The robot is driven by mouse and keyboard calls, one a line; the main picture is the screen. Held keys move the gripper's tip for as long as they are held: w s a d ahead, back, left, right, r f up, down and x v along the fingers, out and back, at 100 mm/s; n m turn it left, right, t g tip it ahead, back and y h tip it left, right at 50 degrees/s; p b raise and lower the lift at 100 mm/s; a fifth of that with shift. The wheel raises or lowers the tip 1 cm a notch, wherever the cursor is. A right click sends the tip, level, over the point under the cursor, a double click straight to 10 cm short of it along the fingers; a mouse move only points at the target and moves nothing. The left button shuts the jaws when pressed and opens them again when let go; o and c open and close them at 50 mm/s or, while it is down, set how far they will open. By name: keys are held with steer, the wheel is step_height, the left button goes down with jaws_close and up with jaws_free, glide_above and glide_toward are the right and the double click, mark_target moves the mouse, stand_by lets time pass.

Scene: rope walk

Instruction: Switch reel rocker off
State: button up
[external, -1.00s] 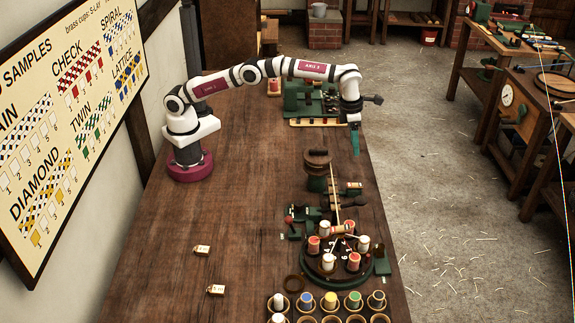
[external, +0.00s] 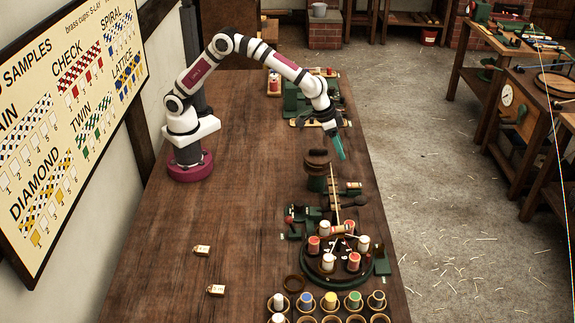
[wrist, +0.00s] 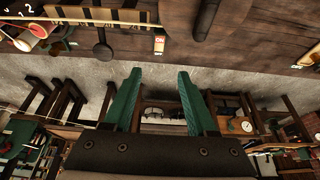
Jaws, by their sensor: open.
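My gripper (external: 339,149) hangs above the far part of the bench, behind and above the brown round-topped post of the rope machine (external: 318,185). Its green fingers point down and slightly right in the external view. In the wrist view my gripper (wrist: 157,85) is open, with nothing between the fingers. I cannot make out the reel rocker for certain. A small pale and orange piece (wrist: 159,45) shows at the bench edge in the wrist view, beside a dark knobbed lever (wrist: 102,50). I cannot tell whether it is the rocker.
A round carousel (external: 321,280) with several bobbins stands nearer the camera, with cups of coloured spools (external: 330,300) before it. A green machine (external: 295,98) stands at the back. Two small tags (external: 202,250) lie on the bare left bench (external: 240,200). The floor right of the bench is open.

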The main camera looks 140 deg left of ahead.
mark_target(355, 185)
steer(key=x, duration=1.4)
steer(key=shift+w+f, duration=0.1)
steer(key=shift+w, duration=0.1)
jaws_close()
